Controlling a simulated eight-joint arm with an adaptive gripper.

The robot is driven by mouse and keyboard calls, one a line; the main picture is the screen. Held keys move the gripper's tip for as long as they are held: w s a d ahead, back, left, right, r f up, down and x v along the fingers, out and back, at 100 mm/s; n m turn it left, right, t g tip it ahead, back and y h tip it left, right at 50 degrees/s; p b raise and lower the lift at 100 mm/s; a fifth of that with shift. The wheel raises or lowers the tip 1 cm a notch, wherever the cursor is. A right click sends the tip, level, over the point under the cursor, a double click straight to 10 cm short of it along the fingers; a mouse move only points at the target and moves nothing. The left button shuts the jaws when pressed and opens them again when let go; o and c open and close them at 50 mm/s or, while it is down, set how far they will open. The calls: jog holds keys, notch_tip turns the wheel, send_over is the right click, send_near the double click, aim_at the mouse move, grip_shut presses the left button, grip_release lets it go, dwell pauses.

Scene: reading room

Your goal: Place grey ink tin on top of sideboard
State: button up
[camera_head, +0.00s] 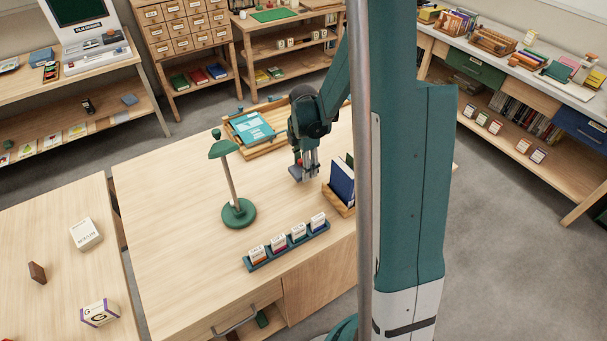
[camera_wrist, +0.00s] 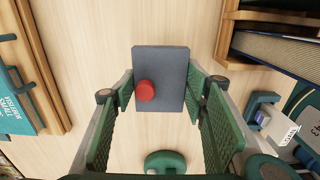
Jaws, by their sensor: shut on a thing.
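My gripper (camera_head: 304,171) is over the middle desk, between the green lamp and the blue books. In the wrist view, its green-padded fingers (camera_wrist: 160,88) are shut on the sides of a flat grey rectangular tin (camera_wrist: 170,65) with a round red part on its face. The tin (camera_head: 295,174) also shows at the fingertips in the head view. Its clearance above the desk is hard to tell. A long wooden unit with a pale top and green and blue drawers, apparently the sideboard (camera_head: 480,50), stands at the right, across the floor from the desk.
The green lamp (camera_head: 238,212), wooden tray with a teal book (camera_head: 254,129), blue books in a holder (camera_head: 342,181) and green card rack (camera_head: 288,247) surround my gripper. Books and boxes crowd parts of the sideboard top. Grey floor (camera_head: 500,220) lies between.

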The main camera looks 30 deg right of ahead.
jog(key=shift+f, duration=1.85)
jog(key=shift+f+b, duration=0.2)
jog(key=shift+b, duration=0.25)
jog(key=o, duration=1.1)
jog(key=shift+o, duration=0.2)
jog(key=shift+r, duration=0.2)
jog(key=shift+r+p, duration=0.95)
jog(key=shift+r, duration=5.05)
jog(key=shift+a+r, duration=0.1)
